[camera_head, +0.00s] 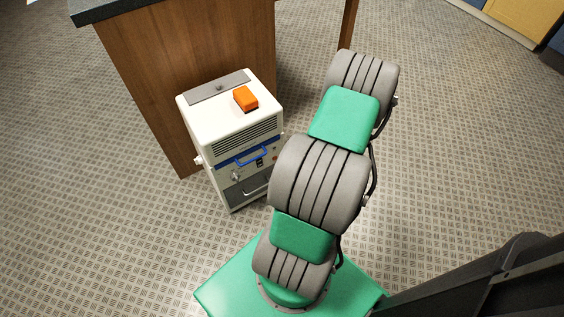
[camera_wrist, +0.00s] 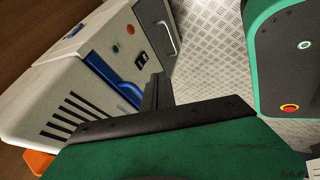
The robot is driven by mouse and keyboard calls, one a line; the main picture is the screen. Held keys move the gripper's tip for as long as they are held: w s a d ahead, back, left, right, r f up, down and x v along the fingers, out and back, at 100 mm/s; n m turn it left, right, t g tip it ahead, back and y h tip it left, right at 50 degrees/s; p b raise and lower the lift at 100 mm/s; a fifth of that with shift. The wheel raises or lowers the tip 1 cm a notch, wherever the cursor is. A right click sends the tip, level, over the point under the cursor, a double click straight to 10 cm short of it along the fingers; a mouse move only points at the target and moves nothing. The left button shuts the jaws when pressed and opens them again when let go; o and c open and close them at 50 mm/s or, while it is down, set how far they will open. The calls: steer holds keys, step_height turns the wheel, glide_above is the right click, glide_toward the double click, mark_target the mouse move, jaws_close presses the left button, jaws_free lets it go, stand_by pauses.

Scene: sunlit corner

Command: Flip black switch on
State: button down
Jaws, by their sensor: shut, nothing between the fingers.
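The black switch (camera_wrist: 141,57) is a small black rocker in a pale plate on the front panel of a white machine (camera_wrist: 84,75). In the head view the switch (camera_head: 259,162) is tiny, on the front of the machine (camera_head: 215,114). I cannot tell which way the rocker is set. My gripper (camera_wrist: 154,82) is shut and empty, its dark fingers pointing toward the panel, just below the switch in the wrist picture. I cannot tell whether they touch anything. My gripper is not visible in the head view.
A blue handle (camera_wrist: 113,78) lies close to the switch and fingers. Red (camera_wrist: 130,29) and green (camera_wrist: 115,47) buttons sit beside the switch. An orange block (camera_head: 245,98) rests on the machine. A wooden desk (camera_head: 190,70) stands behind it. Floor (camera_head: 90,235) left of it is clear.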

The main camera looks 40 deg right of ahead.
steer(key=w+a+r+m+g+h, duration=0.1)
steer(key=w+a+r+m+g, duration=0.15)
steer(key=a+r, duration=0.4)
steer(key=w+a+r+m+g, duration=0.1)
steer(key=w+a+r+m, duration=0.2)
steer(key=a+r, duration=0.4)
steer(key=s+a+r+m+h, duration=0.1)
steer(key=s+a+r+m, duration=0.2)
steer(key=a+r, duration=0.3)
steer(key=s+a+r+m+h, duration=0.1)
steer(key=s+a+r+m, duration=0.3)
steer(key=a+r+m, duration=0.1)
steer(key=a+r, duration=0.1)
steer(key=a, duration=0.1)
steer(key=shift+s+a+r+m, duration=0.25)
steer(key=shift+a+m, duration=0.05)
steer(key=shift+m, duration=0.05)
steer(key=shift+g, duration=0.25)
